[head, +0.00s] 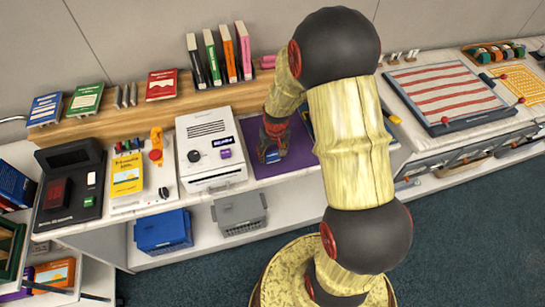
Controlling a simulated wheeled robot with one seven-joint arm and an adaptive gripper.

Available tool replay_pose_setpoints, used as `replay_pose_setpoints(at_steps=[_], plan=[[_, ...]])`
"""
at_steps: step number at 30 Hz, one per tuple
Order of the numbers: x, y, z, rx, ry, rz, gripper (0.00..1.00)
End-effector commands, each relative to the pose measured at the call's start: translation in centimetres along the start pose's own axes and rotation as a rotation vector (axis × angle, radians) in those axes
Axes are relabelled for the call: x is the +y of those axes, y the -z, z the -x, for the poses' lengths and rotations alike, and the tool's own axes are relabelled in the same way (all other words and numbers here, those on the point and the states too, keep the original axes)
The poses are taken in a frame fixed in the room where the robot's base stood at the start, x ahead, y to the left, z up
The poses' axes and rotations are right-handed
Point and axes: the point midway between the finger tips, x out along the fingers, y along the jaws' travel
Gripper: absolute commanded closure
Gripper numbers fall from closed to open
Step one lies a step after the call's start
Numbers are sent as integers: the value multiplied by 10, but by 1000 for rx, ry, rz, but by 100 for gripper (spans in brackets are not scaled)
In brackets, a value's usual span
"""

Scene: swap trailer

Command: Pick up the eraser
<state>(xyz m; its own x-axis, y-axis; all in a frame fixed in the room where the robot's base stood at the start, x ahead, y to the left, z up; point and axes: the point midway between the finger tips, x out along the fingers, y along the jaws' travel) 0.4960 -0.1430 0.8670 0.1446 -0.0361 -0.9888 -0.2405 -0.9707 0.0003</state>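My gripper (271,149) points down over the purple mat (302,158) on the counter. A small blue-and-white block (272,157), which looks like the eraser, lies at its fingertips. The fingers are dark and small in this view, so I cannot tell whether they are open or closed on the block. I also cannot tell whether the block touches the mat. My arm hides the right part of the mat and whatever lies behind it.
Upright books (228,55) stand on the wooden shelf (120,112) behind. A red-striped board (446,95) lies to the right. Blue (163,233) and grey (240,215) bins sit below.

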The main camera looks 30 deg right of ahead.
Motion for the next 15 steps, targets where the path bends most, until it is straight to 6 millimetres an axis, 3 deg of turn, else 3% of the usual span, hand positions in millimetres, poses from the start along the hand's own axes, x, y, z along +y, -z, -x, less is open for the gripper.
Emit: replay_pose_setpoints(at_steps=[15], plan=[[0, 0, 0, 0, 0, 0, 75]])
